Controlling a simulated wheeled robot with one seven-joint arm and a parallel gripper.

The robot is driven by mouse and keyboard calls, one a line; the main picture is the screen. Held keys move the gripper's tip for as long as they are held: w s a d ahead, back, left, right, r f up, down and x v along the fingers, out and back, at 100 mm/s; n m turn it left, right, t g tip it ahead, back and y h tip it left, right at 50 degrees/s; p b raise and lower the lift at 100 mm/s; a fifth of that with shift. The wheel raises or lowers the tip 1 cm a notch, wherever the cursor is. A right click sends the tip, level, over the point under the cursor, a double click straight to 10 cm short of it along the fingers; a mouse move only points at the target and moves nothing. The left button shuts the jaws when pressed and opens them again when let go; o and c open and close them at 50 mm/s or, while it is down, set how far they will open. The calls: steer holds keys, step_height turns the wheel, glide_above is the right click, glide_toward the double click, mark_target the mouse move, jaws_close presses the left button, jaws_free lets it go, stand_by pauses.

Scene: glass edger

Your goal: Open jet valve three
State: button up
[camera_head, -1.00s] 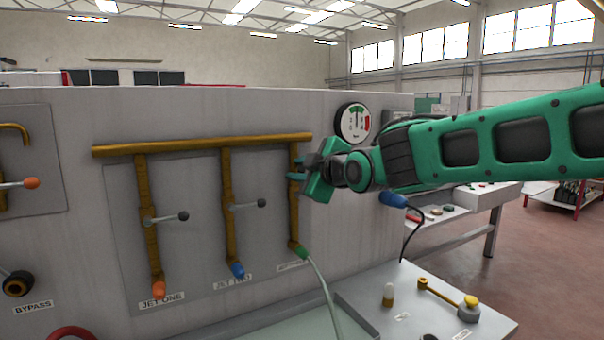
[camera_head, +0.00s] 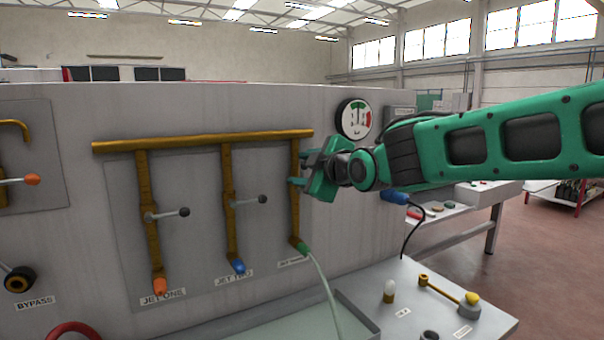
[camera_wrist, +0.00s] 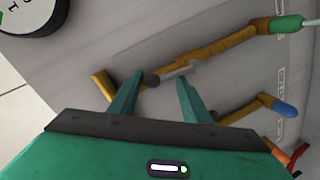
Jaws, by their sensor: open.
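Jet three's brass pipe (camera_head: 295,215) is the rightmost of three upright pipes on the grey panel, with a green hose end (camera_head: 302,248) at its foot. My gripper (camera_head: 299,167) is open beside the upper part of this pipe. It hides the jet three lever in the head view. In the wrist view the grey lever (camera_wrist: 178,72) with its dark knob (camera_wrist: 151,80) points sideways from the pipe. The knob shows between my two open fingertips (camera_wrist: 160,80). I cannot tell whether either finger touches it.
Jet one's lever (camera_head: 168,214) and jet two's lever (camera_head: 247,201) stick out to the right, left of my gripper. A round gauge (camera_head: 353,119) sits above my wrist. A brass header pipe (camera_head: 205,142) runs across the top. A bench (camera_head: 440,300) with small fittings stands below right.

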steer(key=v, duration=1)
steer(key=shift+d+f, duration=0.1)
steer(key=shift+f, duration=0.05)
steer(key=shift+w, duration=0.1)
steer(key=c, duration=0.7)
steer(key=shift+w+d+f+m, duration=0.15)
steer(key=shift+f+m, duration=0.1)
steer(key=shift+m, duration=0.25)
jaws_close()
steer(key=w+d+f+m+y, duration=0.2)
steer(key=d+m, duration=0.3)
steer(key=m, duration=1)
steer(key=w+d+f+m+y, duration=0.15)
steer(key=d+m, duration=0.25)
steer(key=m, duration=1.1)
steer(key=w+a+r, duration=0.1)
steer(key=w+a, duration=0.3)
steer(key=a, duration=0.6)
steer(key=shift+w+r+y, duration=0.25)
steer(key=shift+r+y, duration=0.05)
steer(key=shift+y, duration=0.15)
